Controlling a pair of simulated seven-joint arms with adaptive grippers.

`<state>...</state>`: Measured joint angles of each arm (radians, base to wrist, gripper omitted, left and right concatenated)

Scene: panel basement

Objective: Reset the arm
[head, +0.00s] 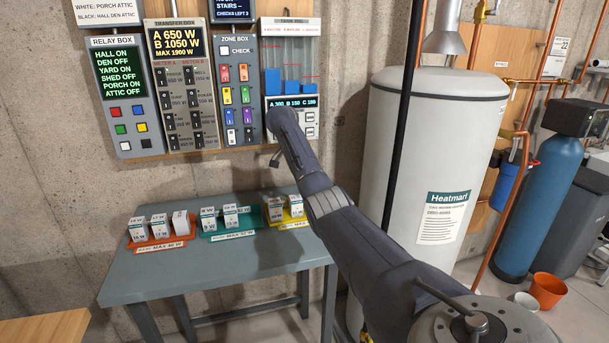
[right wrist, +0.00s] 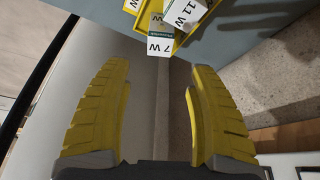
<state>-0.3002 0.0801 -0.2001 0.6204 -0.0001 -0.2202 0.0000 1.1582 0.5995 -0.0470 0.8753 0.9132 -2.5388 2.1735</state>
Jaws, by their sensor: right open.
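My right arm (head: 345,220) reaches in from the lower right of the head view, up to the front of the panel's tank box. Its gripper cannot be made out clearly there. In the right wrist view my right gripper (right wrist: 158,85) has its two yellow fingers spread wide with nothing between them. Beyond the fingertips, a white block marked 7 W (right wrist: 160,38) and one marked 11 W (right wrist: 185,12) are at the yellow tray (right wrist: 138,6), apart from the fingers. My left gripper is in neither view.
The blue-grey table (head: 160,285) holds an orange tray (head: 153,246), a green tray (head: 238,236) and a yellow tray (head: 293,223) with white blocks. Behind are the relay box (head: 125,105), transfer box (head: 180,85), zone box (head: 237,90) and tank box (head: 290,60). A white water heater (head: 430,150) stands right.

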